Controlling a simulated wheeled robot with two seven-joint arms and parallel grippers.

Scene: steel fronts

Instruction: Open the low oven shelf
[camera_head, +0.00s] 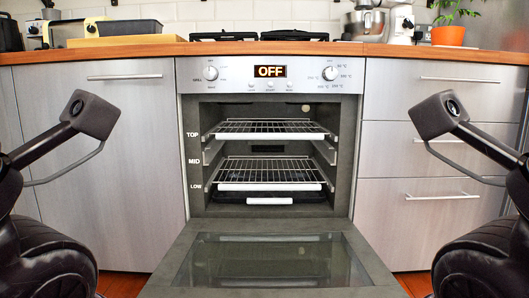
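The oven cavity is open to view, with the labels TOP, MID and LOW down its left side. The low shelf (268,174) is a wire rack with a white front bar level with the LOW label, and it looks to be inside the cavity. A dark tray (231,197) with a short white handle lies just beneath it. My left gripper (90,115) shows at the left as a dark boxy end, well apart from the shelf. My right gripper (438,115) shows likewise at the right, also apart. I cannot make out either pair of fingers.
The oven door (205,280) is folded down in front of the cavity. A top wire shelf (268,127) sits at the TOP label; no rack shows at MID. The oven display (270,71) reads OFF. A closed cabinet (130,220) stands left, closed drawers (415,235) right.

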